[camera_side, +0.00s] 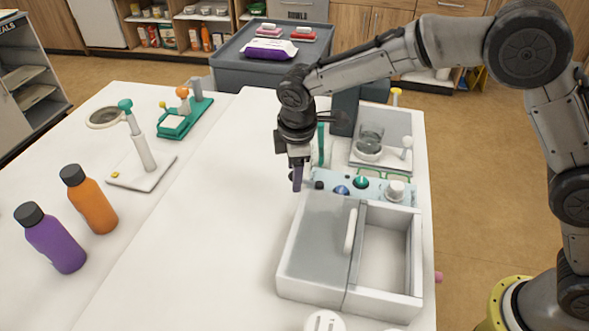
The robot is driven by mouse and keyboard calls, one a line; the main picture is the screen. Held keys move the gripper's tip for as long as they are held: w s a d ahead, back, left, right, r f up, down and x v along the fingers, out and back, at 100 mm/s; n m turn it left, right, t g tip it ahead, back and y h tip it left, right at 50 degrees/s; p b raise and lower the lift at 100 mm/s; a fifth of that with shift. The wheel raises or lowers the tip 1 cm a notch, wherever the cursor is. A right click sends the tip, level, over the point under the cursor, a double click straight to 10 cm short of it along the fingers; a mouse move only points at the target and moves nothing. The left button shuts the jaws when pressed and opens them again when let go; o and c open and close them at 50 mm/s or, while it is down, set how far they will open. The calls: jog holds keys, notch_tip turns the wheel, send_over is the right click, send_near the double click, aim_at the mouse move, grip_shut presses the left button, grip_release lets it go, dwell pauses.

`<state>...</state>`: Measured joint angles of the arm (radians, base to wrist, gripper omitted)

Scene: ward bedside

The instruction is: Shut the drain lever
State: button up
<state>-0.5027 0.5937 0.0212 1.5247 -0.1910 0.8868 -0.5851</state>
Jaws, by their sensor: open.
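No part is plainly marked as the drain lever, and I cannot tell which one it is. Upright handles in view are a teal bar (321,146) just right of my gripper, a yellow-topped post (396,98) and a white-knobbed post (407,146) by the grey tray, and a teal-topped white post (138,135) on a white plate at left. My gripper (297,180) points down, open and apparently empty, above the table, just left of the pale blue knob panel (335,178). Its fingers overlap in this view, and any contact is hard to judge.
A grey-lidded box (318,240) with an open compartment stands in front of my gripper. Purple (53,240) and orange (90,202) bottles stand at left. The white table's middle (215,190) is clear.

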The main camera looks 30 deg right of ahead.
grip_shut()
jog(key=shift+r, duration=0.1)
dwell(1.2)
